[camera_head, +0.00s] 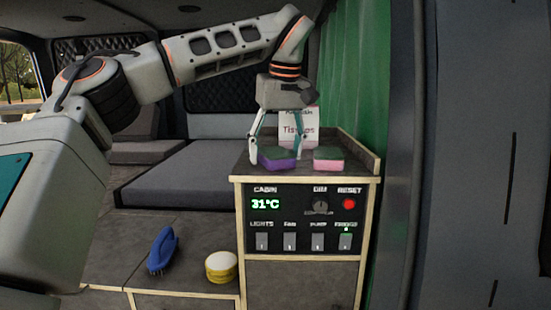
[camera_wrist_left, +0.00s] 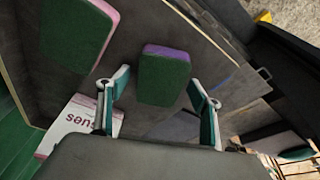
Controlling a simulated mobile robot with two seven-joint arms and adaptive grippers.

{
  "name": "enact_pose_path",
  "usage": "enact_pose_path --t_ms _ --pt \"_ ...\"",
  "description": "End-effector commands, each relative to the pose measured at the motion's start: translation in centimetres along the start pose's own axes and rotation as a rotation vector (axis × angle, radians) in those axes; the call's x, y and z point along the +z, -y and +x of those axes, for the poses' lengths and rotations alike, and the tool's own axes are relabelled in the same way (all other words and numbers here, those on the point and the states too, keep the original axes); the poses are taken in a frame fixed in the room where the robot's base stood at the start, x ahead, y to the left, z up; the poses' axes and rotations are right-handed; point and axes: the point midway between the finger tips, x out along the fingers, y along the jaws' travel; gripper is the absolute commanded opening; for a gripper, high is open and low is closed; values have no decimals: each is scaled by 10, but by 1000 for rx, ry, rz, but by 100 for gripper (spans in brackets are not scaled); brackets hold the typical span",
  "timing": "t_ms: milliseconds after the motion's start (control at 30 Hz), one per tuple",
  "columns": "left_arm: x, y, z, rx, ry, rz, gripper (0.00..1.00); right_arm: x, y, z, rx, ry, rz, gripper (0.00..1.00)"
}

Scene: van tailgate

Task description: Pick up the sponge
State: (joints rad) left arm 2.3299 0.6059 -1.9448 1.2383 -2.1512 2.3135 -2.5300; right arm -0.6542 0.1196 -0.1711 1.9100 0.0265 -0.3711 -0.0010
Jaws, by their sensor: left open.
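A sponge with a green top and purple base (camera_head: 277,164) lies on the counter top near its left front edge. A second sponge, green over pink (camera_head: 329,165), lies to its right. My left gripper (camera_head: 276,152) points down over the purple sponge, open, with one finger at each side of it. In the left wrist view the purple sponge (camera_wrist_left: 164,80) lies between the open fingers (camera_wrist_left: 157,82), and the pink one (camera_wrist_left: 85,35) is outside them at upper left. Whether the fingers touch the sponge cannot be told. My right gripper is not in view.
A white "Tissues" box (camera_head: 299,127) stands behind the sponges, close to the gripper. The counter (camera_head: 366,163) has a raised rim and a switch panel (camera_head: 304,219) below. A blue brush (camera_head: 161,250) and a yellow-and-white round item (camera_head: 221,267) sit on the lower surface.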

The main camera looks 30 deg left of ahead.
Motion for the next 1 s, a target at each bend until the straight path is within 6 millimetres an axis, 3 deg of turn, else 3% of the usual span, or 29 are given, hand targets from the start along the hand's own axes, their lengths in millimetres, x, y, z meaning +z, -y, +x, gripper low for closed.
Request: enact_pose_path --t_ms 200,333,833,1000 --pt "0 0 0 0 0 0 65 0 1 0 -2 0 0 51" --pt "0 0 0 0 0 0 38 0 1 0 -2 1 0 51" --pt "-1 0 -4 0 0 0 37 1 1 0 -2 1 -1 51" --pt "-8 0 -28 2 -5 -3 37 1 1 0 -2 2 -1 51"
